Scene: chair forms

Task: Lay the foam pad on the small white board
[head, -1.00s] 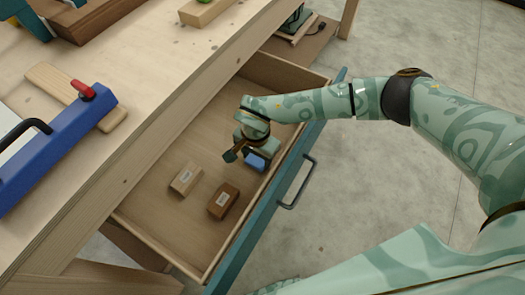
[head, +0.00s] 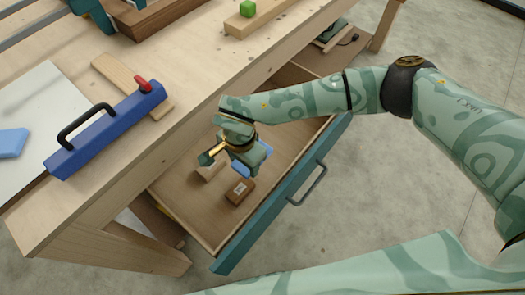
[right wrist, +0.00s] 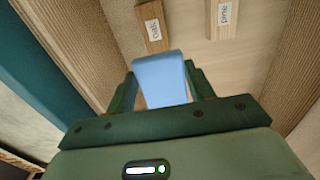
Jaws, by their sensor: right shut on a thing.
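My right gripper (head: 245,160) is over the open drawer, shut on a light blue pad (head: 262,152), which is partly hidden behind the hand. In the right wrist view the blue pad (right wrist: 160,80) sits between the two fingers. It looks raised above the drawer floor, though the gap is hard to judge. A white board (head: 38,100) lies on the bench at the left, cut by the picture edge. Another light blue flat piece (head: 12,142) lies on it. My left gripper is not in view.
The drawer (head: 290,85) holds a dark brown block (head: 240,191) and a paler block (head: 210,168), both labelled. A blue bar with a black handle (head: 105,130) and a wooden strip (head: 120,77) lie between the drawer and the board.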

